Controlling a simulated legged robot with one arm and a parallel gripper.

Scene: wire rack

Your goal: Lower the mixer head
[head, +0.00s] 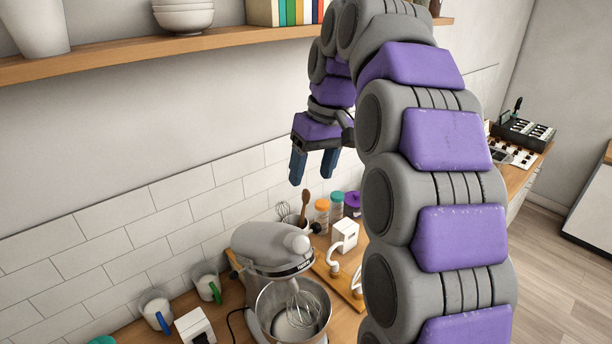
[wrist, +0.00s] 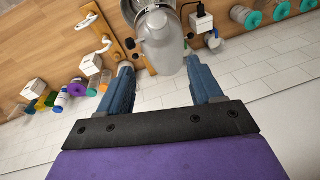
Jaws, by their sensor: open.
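The grey stand mixer stands on the wooden counter in the head view, with its mixer head (head: 275,247) seen from above and a wire whisk (head: 303,305) hanging at the metal bowl (head: 268,305). The head looks tilted up somewhat, though its exact angle is hard to tell. My gripper (head: 313,176) is open and empty, with blue fingers pointing down, above and behind the mixer near the tiled wall. In the wrist view, the mixer head (wrist: 162,45) lies beyond and between the open fingertips of my gripper (wrist: 160,80), apart from them.
Jars (head: 322,212), a white box (head: 345,234) and a wooden board (head: 342,284) stand right of the mixer. Clear cups (head: 155,309) and another white box (head: 195,327) stand left. A wooden shelf (head: 150,47) runs along the wall above. The air around my gripper is free.

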